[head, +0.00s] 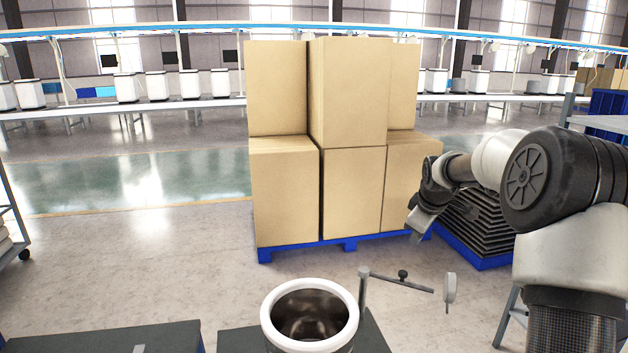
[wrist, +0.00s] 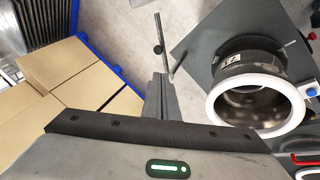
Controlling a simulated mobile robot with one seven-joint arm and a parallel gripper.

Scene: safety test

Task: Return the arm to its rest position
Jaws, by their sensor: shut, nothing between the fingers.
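My arm (head: 560,185) reaches in from the right in the head view, bent, with its wrist in front of the stacked boxes. My gripper (head: 415,232) hangs at its end, tilted down, above the floor and apart from the pot. In the wrist view my gripper (wrist: 160,85) shows as grey fingers close together with nothing between them. They point towards the rod stand beside the pot.
A white-rimmed metal pot (head: 310,315) stands on a dark table (head: 235,342), next to a thin rod stand (head: 400,281). Cardboard boxes (head: 285,190) sit on a blue pallet (head: 350,243) behind. Black stacked trays (head: 480,220) are near my arm.

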